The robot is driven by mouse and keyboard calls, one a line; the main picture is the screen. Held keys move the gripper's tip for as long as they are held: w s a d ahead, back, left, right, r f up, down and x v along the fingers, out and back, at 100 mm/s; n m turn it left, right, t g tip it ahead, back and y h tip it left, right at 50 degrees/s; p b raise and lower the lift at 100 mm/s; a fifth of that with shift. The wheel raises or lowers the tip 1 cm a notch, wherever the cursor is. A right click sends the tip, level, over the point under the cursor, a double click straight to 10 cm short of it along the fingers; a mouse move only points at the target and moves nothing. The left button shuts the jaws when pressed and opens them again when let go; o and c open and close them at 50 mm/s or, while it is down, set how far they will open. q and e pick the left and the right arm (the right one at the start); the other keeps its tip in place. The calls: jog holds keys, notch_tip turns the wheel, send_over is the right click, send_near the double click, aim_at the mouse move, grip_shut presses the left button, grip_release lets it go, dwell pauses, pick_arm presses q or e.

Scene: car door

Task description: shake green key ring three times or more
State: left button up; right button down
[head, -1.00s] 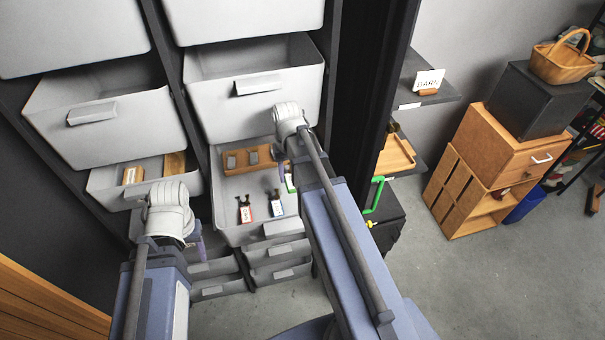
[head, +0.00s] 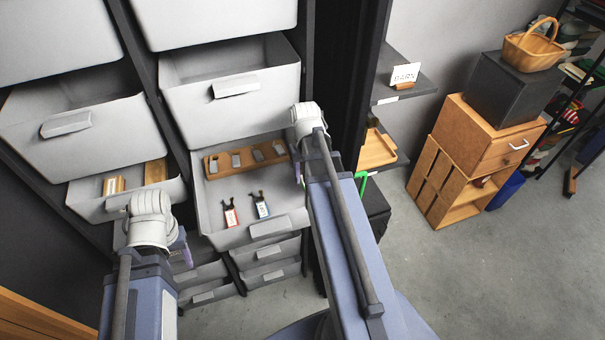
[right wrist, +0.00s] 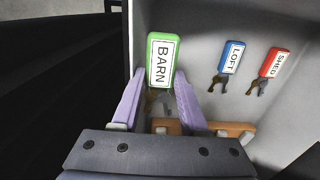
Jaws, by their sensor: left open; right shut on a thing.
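The green key ring (right wrist: 162,62), its tag reading BARN, is between the purple fingers of my right gripper (right wrist: 160,95) in the right wrist view. In the head view my right gripper (head: 298,170) is at the right side of the open grey drawer (head: 215,190), and the green tag is hidden there. My left gripper (head: 184,250) is open at the lower left, in front of the drawers, its fingers mostly hidden by its wrist.
A red SHED key ring (head: 231,216) and a blue LOFT key ring (head: 262,208) lie in the drawer. A wooden hook rack (head: 245,158) is at its back. A shelf with a BARN sign (head: 405,73) stands to the right.

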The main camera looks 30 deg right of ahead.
jog(key=w+a, duration=0.5)
jog(key=a, duration=0.3)
